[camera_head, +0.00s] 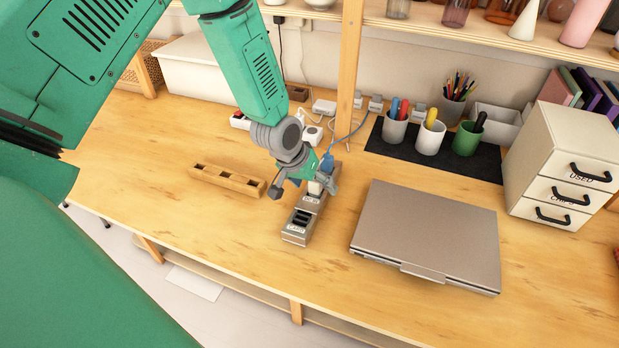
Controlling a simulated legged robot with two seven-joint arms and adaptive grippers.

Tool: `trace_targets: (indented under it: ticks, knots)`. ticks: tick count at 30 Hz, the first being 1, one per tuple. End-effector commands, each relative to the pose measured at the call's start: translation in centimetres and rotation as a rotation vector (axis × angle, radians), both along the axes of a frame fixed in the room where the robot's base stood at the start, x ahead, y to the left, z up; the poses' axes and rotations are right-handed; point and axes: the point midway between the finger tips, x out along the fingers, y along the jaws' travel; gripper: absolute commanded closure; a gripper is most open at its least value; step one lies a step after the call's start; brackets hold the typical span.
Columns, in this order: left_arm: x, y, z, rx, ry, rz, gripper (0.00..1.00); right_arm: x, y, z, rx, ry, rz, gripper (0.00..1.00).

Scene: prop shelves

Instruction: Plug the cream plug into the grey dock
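The grey dock (297,234) lies on the wooden table at the middle, a long block with labelled sections and dark slots at its near end. A small cream plug (315,187) shows at the dock's far part, between my gripper's fingers; whether it is fully seated cannot be told. My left gripper (305,189) reaches down over that far part, with its fingers spread to either side of the plug. A blue plug or cable end (327,162) shows just behind the gripper. The gripper partly hides the dock's far end. My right gripper is not in view.
A closed laptop (428,234) lies right of the dock. A wooden block with slots (227,180) lies to the left. Pen cups on a black mat (487,164), a drawer unit (560,160) and cables stand behind. The table front is clear.

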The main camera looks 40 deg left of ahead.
Motion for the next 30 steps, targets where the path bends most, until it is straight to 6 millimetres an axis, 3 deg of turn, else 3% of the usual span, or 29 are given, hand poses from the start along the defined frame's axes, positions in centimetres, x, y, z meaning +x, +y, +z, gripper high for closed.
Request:
trace_targets:
  ticks: [16,21,30]
  knots:
    - [-3.6,1.4,9.0,-0.002,-0.001,0.0,0.23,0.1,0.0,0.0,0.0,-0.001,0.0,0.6]
    - [-4.2,1.7,10.2,-0.002,0.002,0.001,0.23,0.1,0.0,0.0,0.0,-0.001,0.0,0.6]
    - [-4.3,1.7,10.5,-0.002,0.002,0.0,0.23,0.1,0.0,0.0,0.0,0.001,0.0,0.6]
